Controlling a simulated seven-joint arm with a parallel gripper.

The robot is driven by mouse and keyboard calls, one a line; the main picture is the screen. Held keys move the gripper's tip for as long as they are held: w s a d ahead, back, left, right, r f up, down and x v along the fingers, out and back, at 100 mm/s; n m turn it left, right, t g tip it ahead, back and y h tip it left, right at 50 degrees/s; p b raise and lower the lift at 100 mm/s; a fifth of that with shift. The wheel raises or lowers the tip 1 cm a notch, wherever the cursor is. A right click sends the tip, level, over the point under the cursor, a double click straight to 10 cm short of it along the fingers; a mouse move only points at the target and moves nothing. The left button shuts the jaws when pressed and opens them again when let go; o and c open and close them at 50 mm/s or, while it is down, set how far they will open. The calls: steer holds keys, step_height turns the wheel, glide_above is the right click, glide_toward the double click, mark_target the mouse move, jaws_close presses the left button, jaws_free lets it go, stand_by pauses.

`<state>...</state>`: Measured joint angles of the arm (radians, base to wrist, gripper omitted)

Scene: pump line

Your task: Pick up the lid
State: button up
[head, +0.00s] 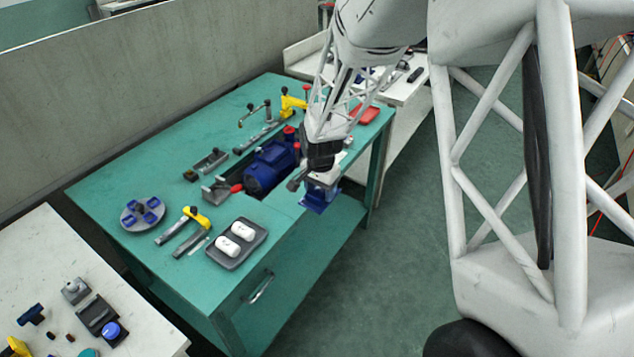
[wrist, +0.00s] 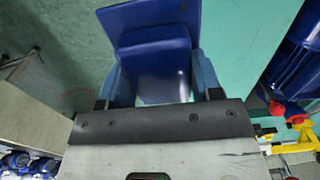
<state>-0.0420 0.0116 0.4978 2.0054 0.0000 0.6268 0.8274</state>
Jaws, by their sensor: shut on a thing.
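My gripper (head: 322,180) is at the right front edge of the green table in the head view. It is shut on a blue lid (head: 318,202), which hangs beneath it near the table edge. In the wrist view the blue lid (wrist: 155,50) is a flat plate with a raised smaller block, held between the two fingers of my gripper (wrist: 155,90). Its underside and the exact finger contact are partly hidden. The blue pump motor (head: 268,168) lies on the table to the left of my gripper; part of it also shows at the right of the wrist view (wrist: 300,60).
The green table (head: 130,180) also bears a grey tray (head: 237,262) with two white pieces, a round grey disc (head: 142,213) with blue parts, yellow-handled tools (head: 197,218) and a red tray (head: 365,113). Open floor (head: 390,250) lies right of the table.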

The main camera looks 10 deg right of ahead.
steer(key=shift+s+r, duration=0.1)
steer(key=shift+s, duration=0.7)
steer(key=shift+w, duration=0.1)
steer(key=w+a+r, duration=0.2)
steer(key=w+a, duration=0.1)
steer(key=w, duration=0.7)
steer(key=w+a+r, duration=0.3)
steer(key=w+a, duration=0.1)
steer(key=w, duration=0.6)
steer(key=w+a+r, duration=0.3)
steer(key=w+a, duration=0.1)
steer(key=w, duration=0.6)
steer(key=shift+f, duration=0.15)
steer(key=shift+f, duration=3.05)
steer(key=shift+f, duration=1.3)
